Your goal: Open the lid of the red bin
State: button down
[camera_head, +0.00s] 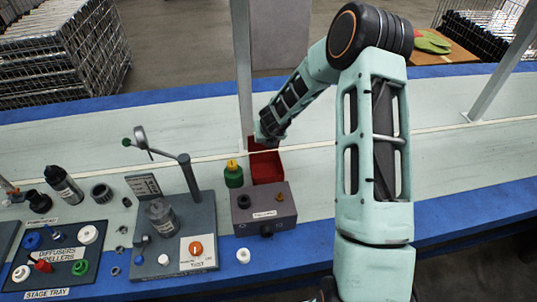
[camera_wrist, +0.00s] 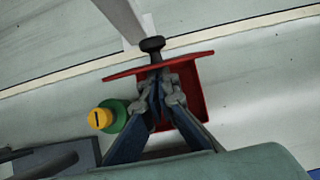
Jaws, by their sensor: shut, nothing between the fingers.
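The red bin (camera_head: 267,168) stands on the pale bench behind a grey block. It also shows in the wrist view (camera_wrist: 190,100), with part of its inside visible. Its red lid (camera_wrist: 195,57) appears as a thin strip, nearly edge-on, tilted up at the bin's far side. A black knob (camera_wrist: 152,45) sticks out beyond the lid. My gripper (camera_wrist: 158,76) is shut and empty, over the bin on the near side of the lid. Whether its fingertips touch the lid is unclear. In the head view my arm hides the fingertips and part of the bin.
A green bottle with a yellow cap (camera_head: 233,174) stands left of the bin. The grey block (camera_head: 265,208) is in front. A grey post (camera_head: 242,75) rises close behind the bin. A fixture with a lever (camera_head: 170,230) stands to the left.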

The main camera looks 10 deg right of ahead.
jog(key=shift+w+r+p, duration=0.3)
jog(key=shift+w+p, duration=0.25)
jog(key=shift+w, duration=0.1)
jog(key=shift+w+r+p, duration=0.25)
jog(key=shift+w+p, duration=0.3)
jog(key=shift+w, duration=0.2)
jog(key=shift+d, duration=0.1)
